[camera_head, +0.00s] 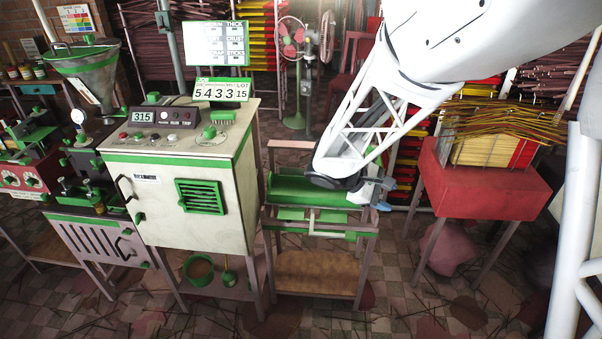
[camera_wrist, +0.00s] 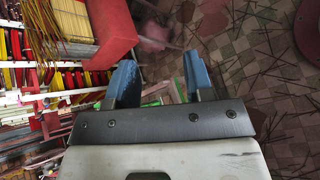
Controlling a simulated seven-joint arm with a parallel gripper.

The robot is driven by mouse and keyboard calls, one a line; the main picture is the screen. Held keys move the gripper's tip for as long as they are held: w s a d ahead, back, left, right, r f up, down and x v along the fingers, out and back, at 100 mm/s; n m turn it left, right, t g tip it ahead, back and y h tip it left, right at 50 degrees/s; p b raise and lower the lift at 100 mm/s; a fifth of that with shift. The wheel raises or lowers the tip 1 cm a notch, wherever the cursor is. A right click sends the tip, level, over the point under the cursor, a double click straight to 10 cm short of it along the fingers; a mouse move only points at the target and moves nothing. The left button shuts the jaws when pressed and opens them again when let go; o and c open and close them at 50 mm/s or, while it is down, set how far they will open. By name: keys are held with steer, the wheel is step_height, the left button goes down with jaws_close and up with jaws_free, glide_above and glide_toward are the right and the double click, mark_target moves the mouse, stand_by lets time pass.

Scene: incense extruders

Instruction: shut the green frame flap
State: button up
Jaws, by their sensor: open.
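A stand with green-edged frame parts (camera_head: 318,234) is right of the white cabinet in the head view. A green panel (camera_head: 295,188) lies across its upper part, partly hidden by my arm. I take this green part to be the frame flap; I cannot tell how far open it is. My gripper (camera_head: 377,195) is at the stand's right end, near the panel's right side; contact cannot be told. In the wrist view, the two blue fingers of my gripper (camera_wrist: 160,82) are apart with nothing between them. The flap is not clearly seen there.
A white cabinet (camera_head: 160,205) with a green vent stands left of the stand. A red-topped table (camera_head: 480,185) with incense sticks is at the right; it also shows in the wrist view (camera_wrist: 115,25). Tiled floor (camera_head: 420,300) strewn with sticks lies between and in front.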

steer(key=w+a+f+n+t+h, duration=0.2)
steer(key=w+a+f+n+t, duration=0.15)
steer(key=w+a+f, duration=0.3)
steer(key=n+t+y, duration=0.6)
steer(key=n+t, duration=0.6)
steer(key=n, duration=0.4)
glide_toward(289, 220)
steer(key=w, duration=0.3)
steer(key=shift+s+d+f+g, duration=0.1)
steer(key=shift+d+f+g, duration=0.1)
steer(key=shift+f+g, duration=0.1)
steer(key=shift+x, duration=3.9)
steer(key=shift+c, duration=0.3)
steer(key=c, duration=0.8)
